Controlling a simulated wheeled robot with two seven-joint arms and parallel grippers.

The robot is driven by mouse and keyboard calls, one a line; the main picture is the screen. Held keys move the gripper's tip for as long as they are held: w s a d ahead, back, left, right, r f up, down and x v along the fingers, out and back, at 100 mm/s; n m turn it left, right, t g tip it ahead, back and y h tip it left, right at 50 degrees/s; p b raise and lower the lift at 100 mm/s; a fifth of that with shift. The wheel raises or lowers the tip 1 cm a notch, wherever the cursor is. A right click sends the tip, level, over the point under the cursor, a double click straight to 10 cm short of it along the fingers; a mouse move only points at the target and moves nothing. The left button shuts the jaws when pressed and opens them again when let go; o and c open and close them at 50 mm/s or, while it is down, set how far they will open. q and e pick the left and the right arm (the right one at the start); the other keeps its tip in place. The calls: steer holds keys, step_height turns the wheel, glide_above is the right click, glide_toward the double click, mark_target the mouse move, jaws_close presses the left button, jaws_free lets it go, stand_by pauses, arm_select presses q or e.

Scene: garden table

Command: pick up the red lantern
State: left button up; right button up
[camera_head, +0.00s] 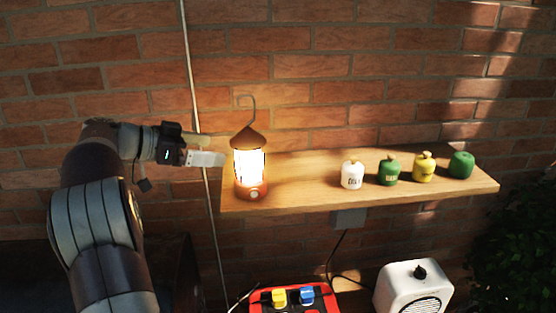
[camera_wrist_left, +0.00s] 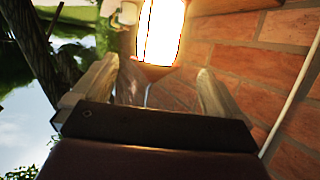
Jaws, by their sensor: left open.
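The red lantern (camera_head: 249,138), orange-red with a grey hook handle and a glowing white middle, stands upright at the left end of a wooden shelf (camera_head: 310,178). My left gripper (camera_head: 222,152) is open and level with the lantern's glowing part, just to its left. In the left wrist view the bright lantern (camera_wrist_left: 160,35) lies ahead of the two spread fingers of my left gripper (camera_wrist_left: 156,72), roughly centred between them. I cannot tell whether a finger touches it. My right gripper is not in view.
A white canister (camera_head: 352,175), a green one (camera_head: 389,170), a yellow one (camera_head: 423,167) and another green one (camera_head: 461,165) stand further right on the shelf. A brick wall (camera_head: 330,60) is behind. A thin pipe (camera_head: 190,80) runs up it. Below are a red box (camera_head: 322,300) and a white appliance (camera_head: 412,288).

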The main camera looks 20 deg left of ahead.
mark_target(249, 156)
arm_select(q)
steer(key=p+x, duration=0.3)
steer(key=x, duration=0.7)
steer(key=shift+w+d+f+p, duration=0.1)
steer(key=shift+d+f+p, duration=0.25)
steer(key=shift+p, duration=0.05)
steer(key=shift+w+f, duration=0.15)
steer(key=shift+a, duration=0.1)
steer(key=c, duration=1.3)
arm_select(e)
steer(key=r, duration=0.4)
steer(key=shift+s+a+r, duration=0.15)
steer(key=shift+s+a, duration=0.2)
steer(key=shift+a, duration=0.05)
